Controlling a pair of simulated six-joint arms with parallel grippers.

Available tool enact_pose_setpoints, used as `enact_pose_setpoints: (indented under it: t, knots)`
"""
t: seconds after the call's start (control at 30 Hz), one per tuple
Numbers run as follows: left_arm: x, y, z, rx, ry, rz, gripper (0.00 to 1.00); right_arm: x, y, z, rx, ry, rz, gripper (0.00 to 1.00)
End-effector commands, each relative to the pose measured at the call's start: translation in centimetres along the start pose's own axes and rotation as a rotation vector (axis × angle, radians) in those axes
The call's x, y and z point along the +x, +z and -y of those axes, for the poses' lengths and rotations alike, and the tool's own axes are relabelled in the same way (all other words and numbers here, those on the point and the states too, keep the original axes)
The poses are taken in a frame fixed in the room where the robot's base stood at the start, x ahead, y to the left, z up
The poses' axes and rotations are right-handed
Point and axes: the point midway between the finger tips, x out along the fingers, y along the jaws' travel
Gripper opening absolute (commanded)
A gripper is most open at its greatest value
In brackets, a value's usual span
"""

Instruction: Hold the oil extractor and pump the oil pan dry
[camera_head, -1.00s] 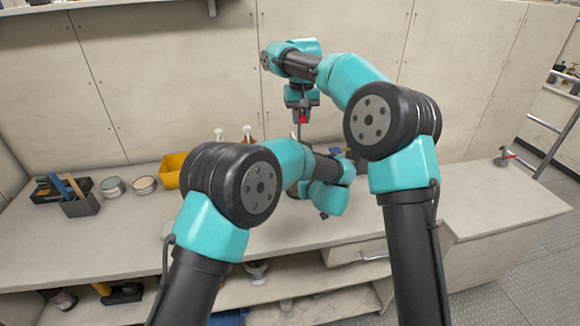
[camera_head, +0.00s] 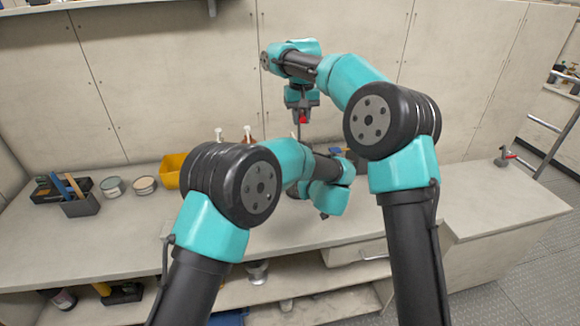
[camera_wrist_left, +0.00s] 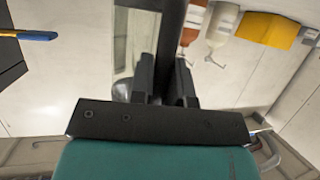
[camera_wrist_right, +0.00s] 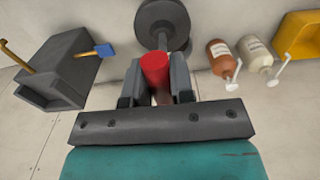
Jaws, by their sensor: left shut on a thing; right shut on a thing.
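The oil extractor has a red pump handle (camera_wrist_right: 155,72), a thin rod and a dark body. My right gripper (camera_head: 302,112) is shut on the red handle, which sits above the rod. In the right wrist view the dark round body (camera_wrist_right: 162,24) lies beyond the handle. In the left wrist view my left gripper (camera_wrist_left: 165,75) is shut on the dark cylindrical extractor body (camera_wrist_left: 172,30). In the head view my left arm hides most of the body and the left fingertips. I cannot make out the oil pan or any oil.
Two pump bottles, brown (camera_wrist_right: 222,60) and cream (camera_wrist_right: 256,54), and a yellow bin (camera_head: 172,170) stand left of the extractor. A dark holder (camera_wrist_right: 60,72) stands on its other side. Tins (camera_head: 113,187) and a tool caddy (camera_head: 82,205) are farther left. The counter's right part (camera_head: 450,190) is mostly clear.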

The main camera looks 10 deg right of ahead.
Motion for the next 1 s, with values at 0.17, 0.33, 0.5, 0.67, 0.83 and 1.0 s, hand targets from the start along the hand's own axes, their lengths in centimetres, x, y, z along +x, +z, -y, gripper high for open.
enact_pose_setpoints:
  t: [0.17,0.33,0.5,0.67,0.83,1.0]
  knots:
    - [0.0,0.2,0.0,0.002,0.0,0.003,0.0,0.2,0.0,0.0,0.0,0.0,0.0,0.0]
    - [0.0,0.2,0.0,0.002,0.0,0.003,0.0,0.9,0.0,0.0,0.0,0.0,0.0,0.0]
    - [0.0,0.2,0.0,0.002,0.0,0.003,0.0,1.8,0.0,0.0,0.0,0.0,0.001,0.0]
    - [0.0,0.2,0.0,0.002,0.0,0.003,0.0,2.6,0.0,0.0,0.0,0.0,0.001,0.0]
    - [0.0,0.2,0.0,0.001,0.0,0.002,0.0,3.4,-0.1,0.0,0.0,0.0,0.001,0.0]
    - [0.0,0.2,0.0,0.002,0.0,0.002,0.0,4.2,0.0,0.0,0.0,0.001,0.002,0.0]
